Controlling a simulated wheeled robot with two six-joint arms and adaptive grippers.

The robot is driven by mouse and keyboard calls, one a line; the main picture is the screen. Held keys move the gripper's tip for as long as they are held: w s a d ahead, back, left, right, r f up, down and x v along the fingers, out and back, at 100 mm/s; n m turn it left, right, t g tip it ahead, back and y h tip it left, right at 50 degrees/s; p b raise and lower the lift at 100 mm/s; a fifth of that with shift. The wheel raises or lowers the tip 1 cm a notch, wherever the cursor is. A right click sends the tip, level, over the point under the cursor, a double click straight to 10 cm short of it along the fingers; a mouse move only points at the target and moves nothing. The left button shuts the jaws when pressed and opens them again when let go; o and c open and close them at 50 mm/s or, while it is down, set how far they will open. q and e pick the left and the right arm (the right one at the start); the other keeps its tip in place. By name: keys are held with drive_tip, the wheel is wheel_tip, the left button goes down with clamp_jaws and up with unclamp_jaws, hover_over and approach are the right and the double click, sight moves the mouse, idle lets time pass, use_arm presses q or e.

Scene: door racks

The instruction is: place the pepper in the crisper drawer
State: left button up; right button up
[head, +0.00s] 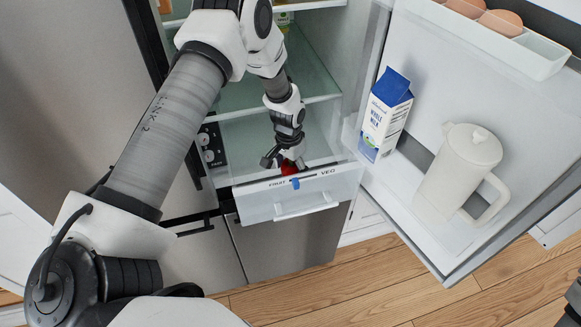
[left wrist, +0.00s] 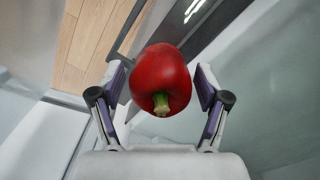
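The red pepper (head: 289,168), with a green stem, is at the open crisper drawer (head: 285,208), just behind the drawer's front marked FRUIT and VEG. My left gripper (head: 286,161) reaches down over it from above. In the left wrist view the pepper (left wrist: 160,78) lies between the spread fingers of my left gripper (left wrist: 161,82), stem toward the camera. A narrow gap shows on each side, so the fingers look open around it. I cannot tell whether the pepper rests on the drawer floor.
The fridge door (head: 425,140) stands open at the right, holding a milk carton (head: 385,115), a white pitcher (head: 463,165) and an egg tray (head: 500,38). A glass shelf (head: 245,95) is above the drawer. Wooden floor (head: 370,290) lies in front.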

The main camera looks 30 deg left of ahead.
use_arm(q)
drive_tip(key=shift+r, duration=0.25)
drive_tip(key=shift+w+r, duration=0.1)
drive_tip(key=shift+r, duration=0.15)
drive_tip(key=r+b, duration=0.1)
drive_tip(key=r, duration=0.2)
drive_tip(key=r+b, duration=0.1)
drive_tip(key=r, duration=0.3)
drive_tip(key=r+b, duration=0.1)
drive_tip(key=r, duration=0.2)
drive_tip(key=shift+a+r, duration=0.25)
drive_tip(key=shift+r, duration=0.4)
